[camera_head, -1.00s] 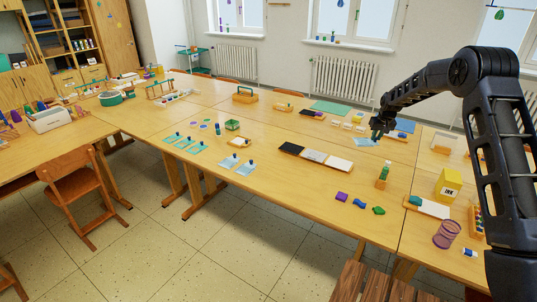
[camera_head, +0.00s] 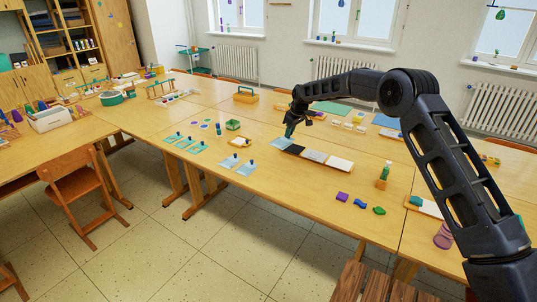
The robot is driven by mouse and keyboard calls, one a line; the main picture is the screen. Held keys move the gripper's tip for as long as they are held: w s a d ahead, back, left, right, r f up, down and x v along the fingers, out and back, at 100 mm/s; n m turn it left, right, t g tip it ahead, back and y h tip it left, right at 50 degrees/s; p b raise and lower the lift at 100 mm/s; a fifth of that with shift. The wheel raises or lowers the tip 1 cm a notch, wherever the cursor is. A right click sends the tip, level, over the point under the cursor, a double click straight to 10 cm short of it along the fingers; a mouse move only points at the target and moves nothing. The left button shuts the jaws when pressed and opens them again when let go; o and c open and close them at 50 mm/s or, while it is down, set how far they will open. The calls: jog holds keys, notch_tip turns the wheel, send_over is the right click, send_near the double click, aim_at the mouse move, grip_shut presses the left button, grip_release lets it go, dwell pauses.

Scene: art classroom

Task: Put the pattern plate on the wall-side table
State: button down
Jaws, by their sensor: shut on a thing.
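The pattern plate is most likely the small light-blue plate (camera_head: 281,143) under my gripper (camera_head: 289,134). My gripper is shut on it, with its fingers pointing down. The plate is at the left end of the long sample tray (camera_head: 326,166) and partly overlaps its dark panel in the view. I cannot tell whether it touches the tray or the table. Its pattern is too small to make out. The wall-side table (camera_head: 222,93) seems to be the far row under the windows; my arm hides part of its right side.
Light-blue cards with small knobbed pieces (camera_head: 197,148) lie to the left, near a green box (camera_head: 232,125). A green bottle (camera_head: 384,172) and coloured pieces (camera_head: 360,203) stand to the right. Bare tabletop (camera_head: 300,200) lies in front of the tray.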

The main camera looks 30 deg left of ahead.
aim_at(277, 140)
jog(key=shift+n, duration=0.7)
jog(key=s+a, duration=0.4)
jog(key=shift+s+r, duration=0.2)
jog(key=shift+s+a+f, duration=0.1)
jog(key=shift+s+a, duration=0.05)
jog(key=shift+a, duration=0.05)
notch_tip(277, 140, down, 20)
jog(key=shift+r, duration=0.2)
jog(key=shift+f, duration=0.1)
jog(key=c, duration=1.3)
grip_release()
jog(key=v, duration=1.2)
jog(key=shift+w, duration=0.2)
